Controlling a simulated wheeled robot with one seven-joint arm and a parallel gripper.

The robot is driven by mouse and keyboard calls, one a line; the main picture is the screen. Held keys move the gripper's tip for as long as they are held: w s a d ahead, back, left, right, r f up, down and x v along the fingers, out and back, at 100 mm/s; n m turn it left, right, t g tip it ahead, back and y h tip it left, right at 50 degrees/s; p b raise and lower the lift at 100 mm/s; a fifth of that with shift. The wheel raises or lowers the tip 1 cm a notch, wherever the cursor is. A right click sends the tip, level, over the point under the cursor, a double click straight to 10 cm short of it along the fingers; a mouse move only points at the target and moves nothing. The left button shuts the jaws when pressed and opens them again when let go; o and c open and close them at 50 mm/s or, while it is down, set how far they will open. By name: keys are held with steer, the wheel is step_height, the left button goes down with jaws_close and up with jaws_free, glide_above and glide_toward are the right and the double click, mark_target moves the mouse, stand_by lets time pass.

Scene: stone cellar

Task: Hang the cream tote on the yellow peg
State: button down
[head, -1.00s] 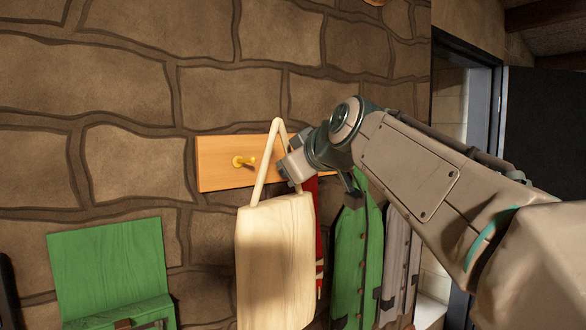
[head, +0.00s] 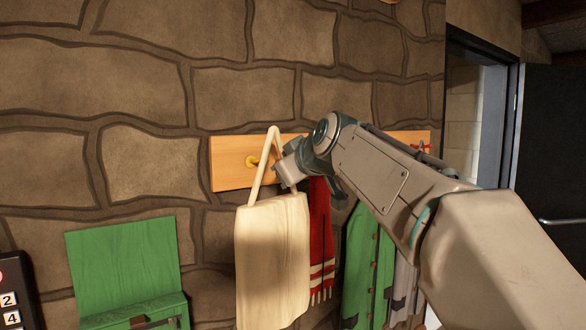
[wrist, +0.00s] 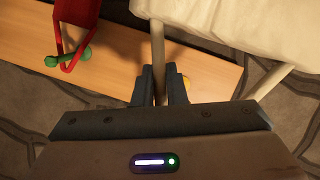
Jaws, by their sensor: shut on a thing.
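The cream tote (head: 270,262) hangs upright below my gripper (head: 290,166), which is shut on its handle. The tote also shows in the wrist view (wrist: 245,25), with the handle strap between my fingers (wrist: 161,88). The yellow peg (head: 251,162) sticks out of the wooden rail (head: 228,168), just left of the handle in the head view. In the wrist view a bit of the yellow peg (wrist: 187,82) shows beside the right finger, mostly hidden. I cannot tell whether the handle touches the peg; it does not visibly rest on it.
A red scarf (head: 319,235) hangs right of the tote, its loop on a green peg (wrist: 68,60). A green coat (head: 366,255) and a grey coat (head: 403,285) hang further right. A green box (head: 125,260) is at lower left, a black keypad (head: 14,295) at far left.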

steer(key=shift+w+a+f+p, duration=0.1)
steer(key=shift+w+a+p, duration=0.2)
steer(key=shift+w+a, duration=0.35)
steer(key=shift+w+a+f+p, duration=0.15)
steer(key=shift+w+a+p, duration=0.15)
steer(key=shift+w, duration=0.5)
steer(key=shift+w+a+f+p, duration=0.1)
steer(key=shift+w+a+p, duration=0.15)
steer(key=shift+w+a, duration=0.4)
steer(key=shift+w+a+f+b, duration=0.1)
steer(key=shift+w+f+b, duration=0.1)
steer(key=shift+f+b, duration=0.3)
steer(key=shift+w+f+b, duration=0.15)
steer(key=shift+f+b, duration=0.25)
steer(key=shift+f, duration=0.2)
steer(key=shift+f+b, duration=0.4)
steer(key=shift+f, duration=0.1)
steer(key=shift+r, duration=0.1)
steer(key=c, duration=1.4)
jaws_free()
steer(key=shift+r, duration=0.1)
steer(key=shift+s, duration=0.1)
